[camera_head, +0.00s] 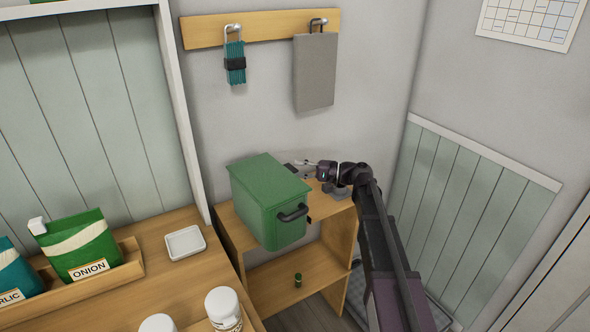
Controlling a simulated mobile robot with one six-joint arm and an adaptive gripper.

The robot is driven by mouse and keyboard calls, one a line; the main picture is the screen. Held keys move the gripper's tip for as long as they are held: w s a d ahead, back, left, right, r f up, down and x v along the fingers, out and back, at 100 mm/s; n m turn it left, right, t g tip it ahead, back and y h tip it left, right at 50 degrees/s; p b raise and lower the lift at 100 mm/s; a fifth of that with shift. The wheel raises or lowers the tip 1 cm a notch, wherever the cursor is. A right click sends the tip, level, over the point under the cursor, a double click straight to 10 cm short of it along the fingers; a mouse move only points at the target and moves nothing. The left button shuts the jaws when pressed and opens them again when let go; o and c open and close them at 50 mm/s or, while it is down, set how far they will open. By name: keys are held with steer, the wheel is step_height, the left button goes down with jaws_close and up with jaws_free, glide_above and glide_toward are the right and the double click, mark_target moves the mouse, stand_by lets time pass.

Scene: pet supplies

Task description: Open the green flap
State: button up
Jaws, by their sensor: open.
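A green box (270,217) stands on the wooden shelf unit in the middle of the head view. Its green flap (268,177) lies on top and looks closed. A black handle (293,213) is on the box's front right side. My gripper (303,164) is open, beside the box's far right top edge. It points left toward the box. I cannot tell whether the fingertips touch the flap. A small dark part at that edge is partly hidden near the fingers. Nothing shows in the gripper.
A wooden shelf unit (331,268) holds a small dark green item (298,280) below. A counter (160,270) at left carries a white dish (185,243), bags and white-lidded jars. A grey board (315,72) and a teal coil (235,62) hang behind the box.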

steer(key=shift+a, duration=0.6)
